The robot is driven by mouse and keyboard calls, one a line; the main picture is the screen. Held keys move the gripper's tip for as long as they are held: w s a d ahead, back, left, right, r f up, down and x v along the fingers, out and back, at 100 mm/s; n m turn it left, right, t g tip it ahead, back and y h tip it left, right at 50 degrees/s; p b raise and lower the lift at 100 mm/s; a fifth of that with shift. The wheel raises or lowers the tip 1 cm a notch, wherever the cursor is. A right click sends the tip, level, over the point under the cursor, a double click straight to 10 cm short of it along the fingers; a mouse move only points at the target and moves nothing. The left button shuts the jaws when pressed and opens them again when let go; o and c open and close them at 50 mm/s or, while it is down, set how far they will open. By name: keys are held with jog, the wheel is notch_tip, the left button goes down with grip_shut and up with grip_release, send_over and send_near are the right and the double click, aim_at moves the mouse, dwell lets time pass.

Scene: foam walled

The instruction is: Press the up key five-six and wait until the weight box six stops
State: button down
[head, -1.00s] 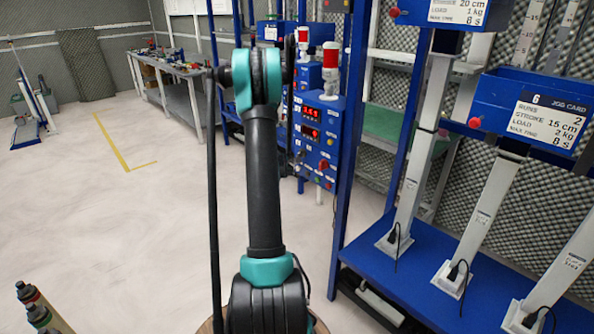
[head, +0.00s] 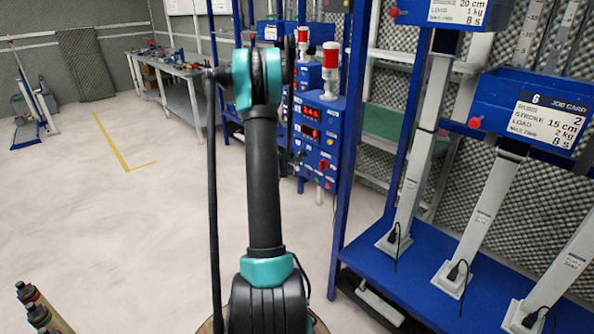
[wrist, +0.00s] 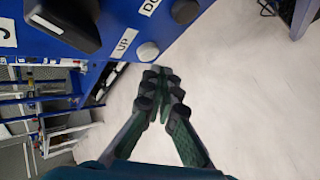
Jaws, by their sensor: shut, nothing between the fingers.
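My gripper (wrist: 160,74) is shut and empty in the wrist view. Its fingertips are close below a round grey key (wrist: 148,51) beside the label UP on a blue panel (wrist: 88,75). I cannot tell if they touch it.
A blue control cabinet (head: 316,150) with red displays and a red-white lamp (head: 331,65) stands beyond my arm. The blue rack (head: 352,150) fills the right side.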

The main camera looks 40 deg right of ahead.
dwell(0.4)
jog(key=shift+d, duration=0.45)
